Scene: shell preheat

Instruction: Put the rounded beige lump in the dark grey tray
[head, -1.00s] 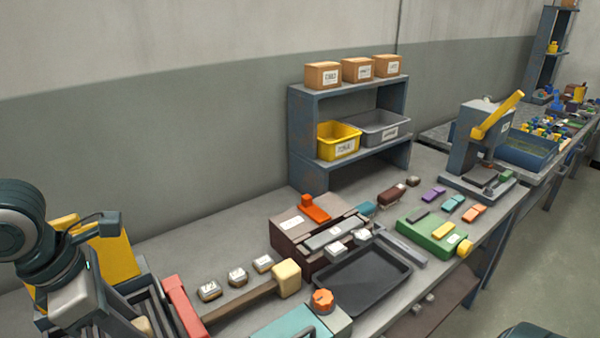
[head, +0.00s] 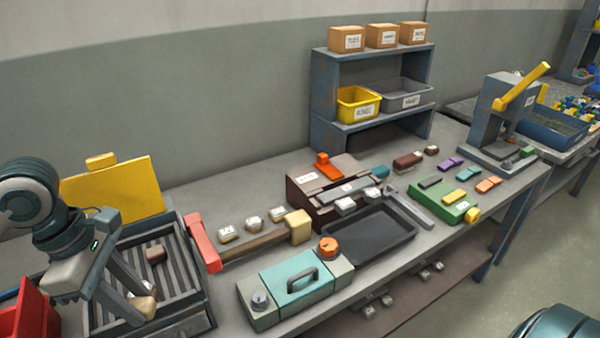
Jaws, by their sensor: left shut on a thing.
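The rounded beige lump (head: 142,306) is at the lower left, partly hidden by the fingers of my left gripper (head: 146,300). That gripper is shut on it, low over the slatted grey bed (head: 185,290); I cannot tell whether the lump touches the slats. The dark grey tray (head: 372,238) lies flat on the bench right of centre and looks empty. My right gripper is not in view.
A brown lump (head: 156,254) sits on the slats. A red handle (head: 201,242), a teal box with a handle (head: 296,280) and an orange knob (head: 329,247) stand between bed and tray. A yellow panel (head: 120,190) rises behind the bed.

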